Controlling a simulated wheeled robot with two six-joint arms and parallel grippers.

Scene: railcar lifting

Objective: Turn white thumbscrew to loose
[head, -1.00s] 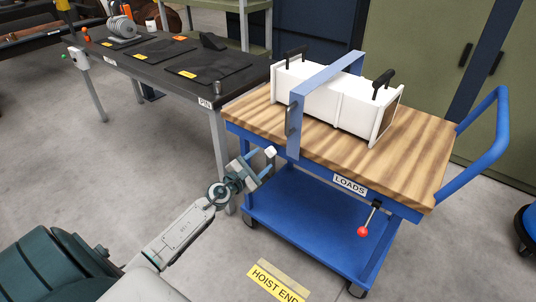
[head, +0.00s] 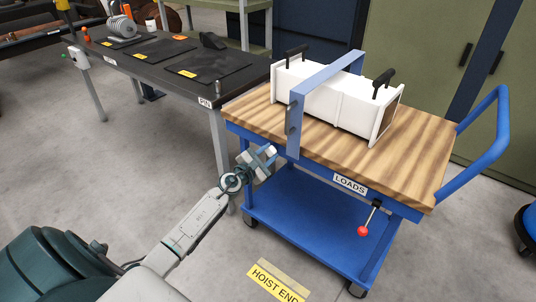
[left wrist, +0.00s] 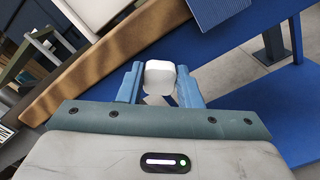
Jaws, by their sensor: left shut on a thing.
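The white thumbscrew (left wrist: 160,75) shows in the left wrist view as a small rounded white block between the two blue fingers. My left gripper (head: 262,160) is shut on it, close to the near left corner of the blue cart, below the wooden top. The gripper also shows in the left wrist view (left wrist: 160,88). In the head view the fingers mostly cover the thumbscrew. Its shaft and seat are hidden. My right gripper is in neither view.
The blue cart (head: 300,220) carries a white box (head: 350,105) with black handles under a blue strap frame (head: 294,130). A red-knobbed lever (head: 363,231) hangs at its front. A dark table (head: 150,55) stands left.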

